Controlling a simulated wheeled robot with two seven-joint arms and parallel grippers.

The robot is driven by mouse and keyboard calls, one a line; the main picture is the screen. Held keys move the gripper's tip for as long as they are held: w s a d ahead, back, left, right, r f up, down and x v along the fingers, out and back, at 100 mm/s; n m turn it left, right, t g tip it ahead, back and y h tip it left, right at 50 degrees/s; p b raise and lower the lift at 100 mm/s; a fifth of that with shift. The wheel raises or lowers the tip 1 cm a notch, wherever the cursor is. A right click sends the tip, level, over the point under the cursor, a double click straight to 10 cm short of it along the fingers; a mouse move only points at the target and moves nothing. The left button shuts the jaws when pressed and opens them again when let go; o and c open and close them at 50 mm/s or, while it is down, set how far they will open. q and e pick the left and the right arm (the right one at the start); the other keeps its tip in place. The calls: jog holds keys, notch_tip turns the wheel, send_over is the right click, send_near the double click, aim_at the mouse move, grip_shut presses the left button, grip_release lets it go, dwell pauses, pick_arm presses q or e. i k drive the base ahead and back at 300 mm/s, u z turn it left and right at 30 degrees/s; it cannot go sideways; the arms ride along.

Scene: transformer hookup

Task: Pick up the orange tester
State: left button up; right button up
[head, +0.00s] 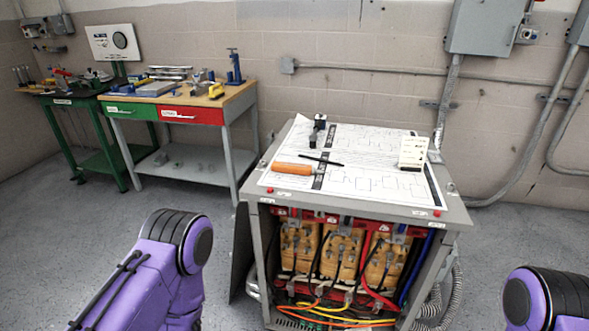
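An orange tester (292,168) lies on its side on the paper sheet on top of the grey transformer cabinet (452,212), toward the left of the top. Nothing touches it from above. Purple links of my two arms show at the lower left and lower right, apart from the cabinet. Neither gripper is in the head view, so I cannot see their fingers.
A black pen (322,159), a small dark tool (318,130) and a white box (413,152) also stand or lie on the printed sheet (372,152). The cabinet front is open, showing transformers (341,253) and loose cables. A workbench (229,104) stands behind left.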

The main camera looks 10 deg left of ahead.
aim_at(292, 168)
jog(key=u, duration=0.35)
jog(key=i, duration=0.9)
jog(key=z, duration=0.45)
